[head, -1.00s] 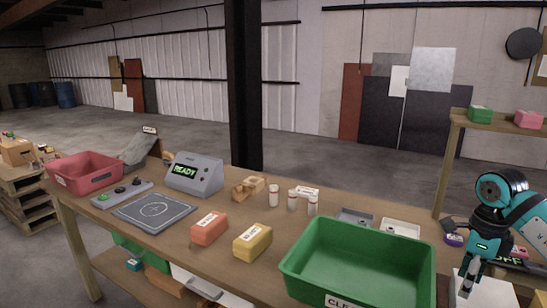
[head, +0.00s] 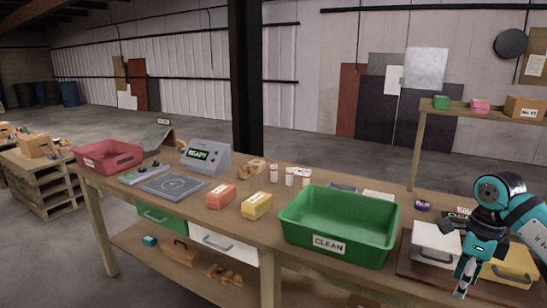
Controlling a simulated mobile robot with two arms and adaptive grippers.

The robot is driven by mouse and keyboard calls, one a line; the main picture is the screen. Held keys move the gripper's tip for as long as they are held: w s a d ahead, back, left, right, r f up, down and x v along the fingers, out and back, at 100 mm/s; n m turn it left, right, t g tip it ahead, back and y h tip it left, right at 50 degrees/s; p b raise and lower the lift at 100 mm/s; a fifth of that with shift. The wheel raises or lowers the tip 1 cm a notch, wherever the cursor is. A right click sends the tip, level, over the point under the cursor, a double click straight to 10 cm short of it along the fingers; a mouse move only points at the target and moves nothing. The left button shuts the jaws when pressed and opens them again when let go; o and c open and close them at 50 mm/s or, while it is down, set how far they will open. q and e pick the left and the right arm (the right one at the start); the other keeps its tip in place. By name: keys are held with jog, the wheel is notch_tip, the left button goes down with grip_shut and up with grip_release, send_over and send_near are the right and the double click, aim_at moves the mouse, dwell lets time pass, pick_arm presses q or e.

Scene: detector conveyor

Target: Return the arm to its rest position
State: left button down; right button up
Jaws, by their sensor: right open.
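My right arm, teal and black, comes in from the right edge in the head view. Its gripper (head: 463,285) points down, open, with nothing visible between the fingers. It shows in front of the right end of the workbench (head: 225,236), right of the green bin labelled CLEAN (head: 340,255). A white box (head: 435,244) and a yellow box (head: 515,263) appear around and behind it. I cannot tell its exact height or distance from them. My left gripper is not in view.
A red bin (head: 108,158), a grey device reading READY (head: 206,156), a grey pad (head: 173,187), an orange block (head: 221,196) and a yellow block (head: 257,206) stand on the bench. A shelf (head: 470,112) with small boxes stands behind right. The floor beyond is open.

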jog(key=w+a+f+m+t+y, duration=0.1)
jog(key=w+a+f+m+y, duration=0.2)
jog(key=a+f+y, duration=0.55)
jog(key=w+a+f+m+t+y, duration=0.1)
jog(key=w+a+f+m+y, duration=0.15)
jog(key=a+f, duration=0.6)
notch_tip(320, 180, down, 14)
jog(key=a+m+t+h, duration=0.1)
jog(key=a+m+t, duration=0.2)
jog(key=m+t, duration=1.05)
jog(key=s+d+f+m+g+h, duration=0.35)
jog(key=s+f+m, duration=0.5)
jog(key=f, duration=0.35)
jog(key=s+d+f+m+g+h, duration=0.25)
jog(key=s+f+m+h, duration=0.25)
jog(key=s+f+m, duration=0.45)
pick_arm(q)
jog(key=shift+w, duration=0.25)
pick_arm(e)
jog(key=s+a+f+m+g+h, duration=0.1)
jog(key=s+f+g, duration=0.3)
jog(key=s, duration=1.1)
jog(key=s+a+f+m+g+h, duration=0.1)
jog(key=s+f+m+g, duration=0.3)
jog(key=s+f, duration=0.5)
jog(key=s, duration=0.6)
jog(key=shift+s+a+f+m, duration=0.2)
jog(key=shift+s+m, duration=0.1)
jog(key=shift+s, duration=0.1)
